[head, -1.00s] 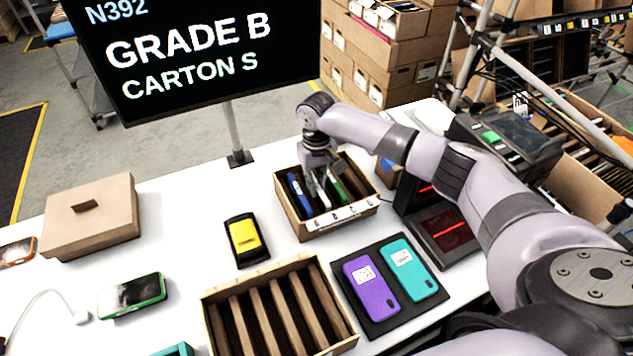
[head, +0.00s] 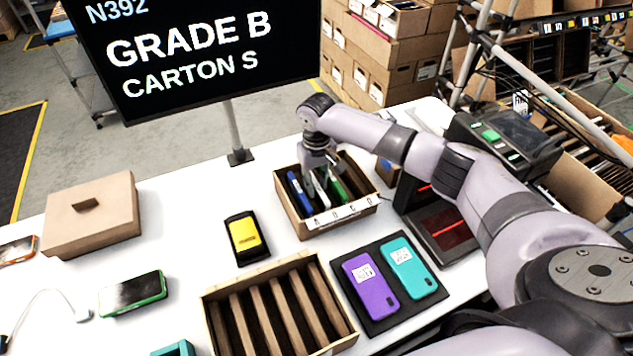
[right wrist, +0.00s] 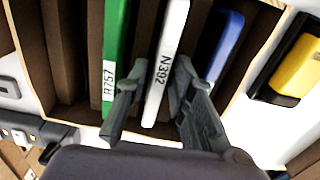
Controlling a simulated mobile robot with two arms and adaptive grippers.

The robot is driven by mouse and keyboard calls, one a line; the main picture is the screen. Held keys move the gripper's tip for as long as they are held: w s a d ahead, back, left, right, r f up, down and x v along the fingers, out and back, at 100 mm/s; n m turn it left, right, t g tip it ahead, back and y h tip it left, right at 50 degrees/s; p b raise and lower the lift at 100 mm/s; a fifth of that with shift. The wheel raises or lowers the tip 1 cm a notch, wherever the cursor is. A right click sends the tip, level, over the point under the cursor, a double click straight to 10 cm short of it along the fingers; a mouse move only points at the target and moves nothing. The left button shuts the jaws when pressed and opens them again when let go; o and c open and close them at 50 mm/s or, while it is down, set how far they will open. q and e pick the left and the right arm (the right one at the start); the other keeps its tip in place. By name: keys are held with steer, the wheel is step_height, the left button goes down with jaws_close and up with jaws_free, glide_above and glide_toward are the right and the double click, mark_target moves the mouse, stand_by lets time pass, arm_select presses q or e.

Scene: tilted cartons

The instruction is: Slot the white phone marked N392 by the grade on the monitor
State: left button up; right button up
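The monitor (head: 215,85) reads N392, GRADE B, CARTON S. The white phone marked N392 (right wrist: 165,60) stands on edge in a slot of the small tilted carton (head: 291,221), between a blue phone (head: 299,193) and a green phone (head: 337,188). In the head view the white phone (head: 311,186) is partly hidden by my gripper. My right gripper (right wrist: 157,85) is over the carton with its fingers apart, one on each side of the white phone. A gap shows at the left finger; contact at the right finger is unclear. My left gripper is out of view.
A larger slotted carton (head: 207,310) stands in front, its slots empty. A dark tray (head: 385,325) holds purple (head: 370,285) and teal (head: 409,268) phones. A yellow phone (head: 244,235) lies left of the small carton; a scanner (head: 445,232) glows red at right. A closed box (head: 95,220) stands left.

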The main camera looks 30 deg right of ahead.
steer(key=shift+o, duration=1.2)
steer(key=shift+r, duration=0.15)
step_height(320, 180, up, 12)
step_height(320, 180, up, 7)
steer(key=p, duration=0.9)
steer(key=shift+f, duration=0.2)
